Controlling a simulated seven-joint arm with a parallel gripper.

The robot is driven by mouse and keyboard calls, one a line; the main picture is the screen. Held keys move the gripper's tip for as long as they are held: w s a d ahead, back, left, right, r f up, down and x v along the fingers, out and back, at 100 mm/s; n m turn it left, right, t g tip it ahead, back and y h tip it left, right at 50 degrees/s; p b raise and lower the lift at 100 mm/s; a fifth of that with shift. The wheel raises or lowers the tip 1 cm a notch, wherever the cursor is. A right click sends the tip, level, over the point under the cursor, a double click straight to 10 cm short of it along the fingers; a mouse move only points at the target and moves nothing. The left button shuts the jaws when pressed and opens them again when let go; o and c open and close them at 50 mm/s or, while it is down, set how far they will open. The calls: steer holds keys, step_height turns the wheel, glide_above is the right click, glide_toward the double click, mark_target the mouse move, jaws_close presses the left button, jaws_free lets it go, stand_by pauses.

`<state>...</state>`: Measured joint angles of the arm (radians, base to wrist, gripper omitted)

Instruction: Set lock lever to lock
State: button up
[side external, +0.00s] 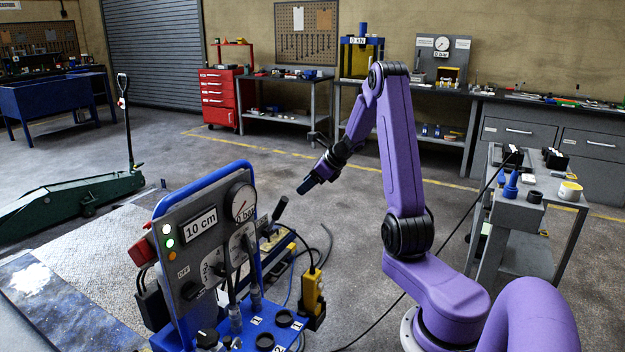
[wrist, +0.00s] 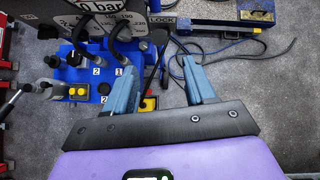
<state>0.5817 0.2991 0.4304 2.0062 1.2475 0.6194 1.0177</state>
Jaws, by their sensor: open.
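A black-handled lever (side external: 279,209) sticks up at an angle beside the right edge of the grey gauge panel in the side view; I take it for the lock lever. In the wrist view a plate marked LOCK (wrist: 162,20) shows beyond the fingertips, and a thin dark lever (wrist: 155,62) shows between the fingers. I cannot tell its exact setting. My gripper (side external: 309,185) is in the air, above and to the right of the lever in the side view. In the wrist view my gripper (wrist: 160,57) has its two blue-grey fingers spread, with nothing held between them.
The control stand has a grey panel (side external: 207,227) with a gauge, hoses and a blue base (side external: 270,330). A yellow pendant (side external: 313,290) hangs at its right. A green trolley jack (side external: 85,193) stands at left, a tool cart (side external: 545,185) at right. Cables lie on the floor.

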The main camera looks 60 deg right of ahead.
steer(key=shift+v, duration=1)
steer(key=shift+f, duration=0.2)
steer(key=c, duration=0.9)
steer(key=w+f+m+y, duration=0.1)
steer(key=f, duration=0.1)
steer(key=w+d+f+m+t+y, duration=0.1)
steer(key=f, duration=0.1)
steer(key=w+f+m+t+y, duration=0.1)
steer(key=f+m+y, duration=0.1)
steer(key=shift+d+f, duration=0.15)
steer(key=shift+f, duration=0.15)
jaws_close()
steer(key=s+f+m+t, duration=0.3)
steer(key=f+m+t, duration=0.3)
steer(key=f, duration=0.1)
steer(key=s+d+f+m+t, duration=0.1)
steer(key=s+f+m+t, duration=0.3)
steer(key=f+m+t, duration=0.2)
steer(key=shift+s+d+f+m+y, duration=0.3)
steer(key=shift+f+m, duration=0.1)
steer(key=shift+f, duration=0.15)
